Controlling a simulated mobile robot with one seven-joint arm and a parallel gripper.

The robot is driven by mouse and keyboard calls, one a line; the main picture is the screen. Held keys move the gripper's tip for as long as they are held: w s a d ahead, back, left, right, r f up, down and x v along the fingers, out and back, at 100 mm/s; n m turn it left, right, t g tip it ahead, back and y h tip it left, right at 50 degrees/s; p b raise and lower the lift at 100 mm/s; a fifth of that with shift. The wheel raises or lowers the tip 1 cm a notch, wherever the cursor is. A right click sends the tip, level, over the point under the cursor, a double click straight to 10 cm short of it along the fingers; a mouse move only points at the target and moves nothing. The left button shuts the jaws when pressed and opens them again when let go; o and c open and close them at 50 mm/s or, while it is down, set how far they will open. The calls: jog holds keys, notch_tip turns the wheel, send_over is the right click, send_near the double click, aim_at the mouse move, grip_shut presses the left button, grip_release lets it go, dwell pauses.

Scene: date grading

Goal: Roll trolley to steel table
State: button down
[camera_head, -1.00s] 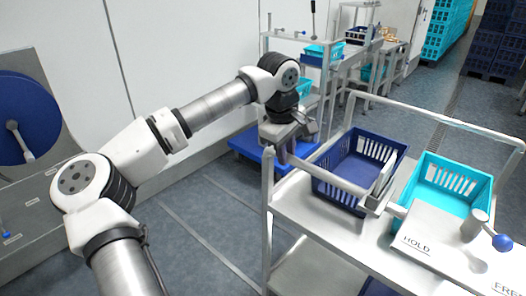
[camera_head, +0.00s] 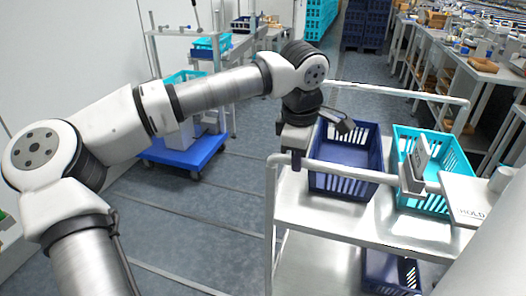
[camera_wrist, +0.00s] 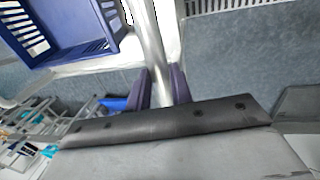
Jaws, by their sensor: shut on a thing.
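The trolley (camera_head: 318,218) is a pale metal cart with raised rails and a lower shelf, at the right in the head view. My gripper (camera_head: 297,160) is at the left end of the trolley's near rail (camera_head: 352,171). In the wrist view the two purple fingers (camera_wrist: 165,86) are shut on the trolley's rail (camera_wrist: 148,40), one on each side. A navy crate (camera_head: 340,183) and a turquoise crate (camera_head: 433,203) stand on the top shelf. Steel-legged tables (camera_head: 485,68) stand at the back right; I cannot tell which is the steel table.
A blue platform cart (camera_head: 185,152) stands at the left by the wall. Stacked turquoise crates (camera_head: 322,18) and navy crates (camera_head: 366,25) are at the back. A workbench (camera_head: 240,42) lines the wall. Open grey floor (camera_head: 200,215) lies left of the trolley and in the aisle behind it.

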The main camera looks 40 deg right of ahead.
aim_at(344, 167)
jog(key=s+d, duration=0.1)
jog(key=s, duration=0.1)
jog(key=s+d, duration=0.2)
jog(key=s, duration=0.1)
jog(key=s+d, duration=0.2)
jog(key=shift+s+d+b, duration=0.15)
jog(key=shift+s+b, duration=0.15)
jog(key=c, duration=1.3)
grip_release()
jog(key=shift+s+d, duration=0.1)
jog(key=shift+d, duration=0.05)
jog(key=shift+o, duration=0.2)
jog(key=shift+r, duration=0.1)
jog(key=shift+r, duration=0.3)
notch_tip(344, 167, up, 13)
jog(key=s+a, duration=0.1)
jog(key=a, duration=0.1)
jog(key=shift+s+a, duration=0.15)
jog(key=shift+s, duration=0.1)
jog(key=shift+f, duration=0.1)
